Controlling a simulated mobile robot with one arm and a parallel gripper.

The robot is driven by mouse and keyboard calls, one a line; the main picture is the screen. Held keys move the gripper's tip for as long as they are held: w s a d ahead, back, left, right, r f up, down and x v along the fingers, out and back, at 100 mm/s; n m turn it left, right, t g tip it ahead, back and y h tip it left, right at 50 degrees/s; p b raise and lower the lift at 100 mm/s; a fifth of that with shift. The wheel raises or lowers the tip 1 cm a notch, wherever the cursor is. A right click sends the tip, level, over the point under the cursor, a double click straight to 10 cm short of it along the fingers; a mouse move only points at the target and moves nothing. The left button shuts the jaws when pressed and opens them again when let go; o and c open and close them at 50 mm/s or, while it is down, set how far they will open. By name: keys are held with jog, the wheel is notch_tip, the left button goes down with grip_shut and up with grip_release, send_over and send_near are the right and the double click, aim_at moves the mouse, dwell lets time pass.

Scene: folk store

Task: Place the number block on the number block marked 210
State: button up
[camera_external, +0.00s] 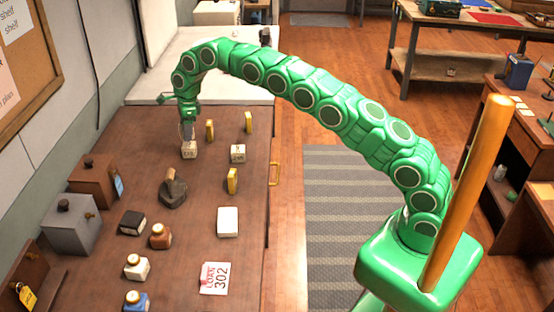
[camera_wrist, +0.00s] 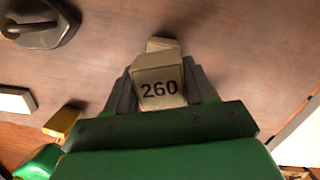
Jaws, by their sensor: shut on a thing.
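My gripper (camera_external: 188,138) points down over the far left part of the brown table. In the wrist view my gripper (camera_wrist: 163,92) is shut on a beige block marked 260 (camera_wrist: 159,87), one finger on each side. A second pale block (camera_wrist: 162,44) shows just beyond it, partly hidden, with no number visible. In the external view a beige block (camera_external: 189,151) is at or right below the fingertips; its marking is too small to read surely. Whether the two blocks touch I cannot tell. Another pale block (camera_external: 238,153) with a small, unreadable marking stands to the right.
A dark iron-like object (camera_external: 173,189) sits nearer the camera and also shows in the wrist view (camera_wrist: 40,22).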

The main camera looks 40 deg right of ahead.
jog(key=shift+f, duration=1.6)
jog(key=o, duration=1)
jog(key=shift+f, duration=0.1)
jog(key=shift+w, duration=0.1)
jog(key=r, duration=0.4)
jog(key=d+r, duration=0.1)
jog(key=r, duration=0.7)
jog(key=shift+s+d, duration=0.3)
jog(key=shift+s, duration=0.05)
jog(key=shift+r, duration=0.1)
